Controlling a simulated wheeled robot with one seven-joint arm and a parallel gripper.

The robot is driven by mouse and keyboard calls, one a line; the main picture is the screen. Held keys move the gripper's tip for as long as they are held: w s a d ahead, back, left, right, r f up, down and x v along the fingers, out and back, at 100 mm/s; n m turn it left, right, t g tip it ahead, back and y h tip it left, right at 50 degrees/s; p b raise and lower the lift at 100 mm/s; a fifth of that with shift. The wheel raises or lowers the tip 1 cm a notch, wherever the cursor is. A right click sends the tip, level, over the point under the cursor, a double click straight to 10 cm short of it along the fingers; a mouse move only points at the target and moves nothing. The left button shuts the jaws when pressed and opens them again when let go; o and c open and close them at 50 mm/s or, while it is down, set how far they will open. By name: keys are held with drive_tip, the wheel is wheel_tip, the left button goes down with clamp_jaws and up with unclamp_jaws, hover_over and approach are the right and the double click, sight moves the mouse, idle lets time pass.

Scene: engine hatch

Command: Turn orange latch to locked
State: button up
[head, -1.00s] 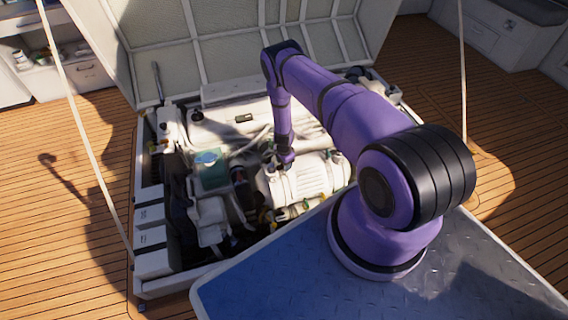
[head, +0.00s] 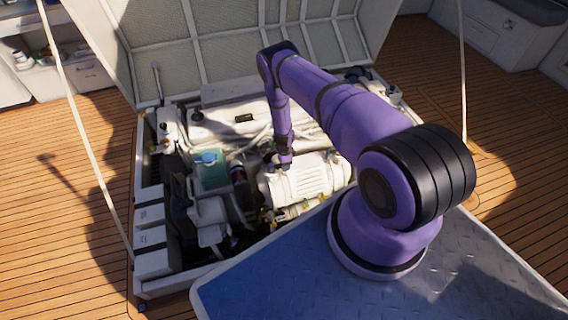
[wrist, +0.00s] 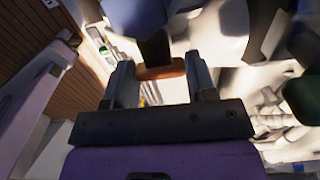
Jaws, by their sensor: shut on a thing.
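The orange latch (wrist: 161,71) shows in the wrist view as a short orange-brown bar between the tips of my gripper's two fingers. My gripper (wrist: 160,75) is shut on it, with a finger at each end of the bar. A dark part crosses just above the latch in that view. In the head view my gripper (head: 285,164) points down at the white engine block in the hatch. The latch cannot be made out in the head view, and its turned position is unclear.
The white engine cover (head: 310,180) lies right beside my gripper. A teal-green tank (head: 211,175) and hoses stand to the left. The raised hatch lid (head: 220,60) stands behind. Wooden deck (head: 60,200) is free at the left.

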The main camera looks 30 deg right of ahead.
drive_tip(key=o, duration=0.6)
drive_tip(key=shift+o, duration=0.2)
wheel_tip(320, 180, up, 11)
drive_tip(key=shift+f, duration=0.1)
idle(0.5)
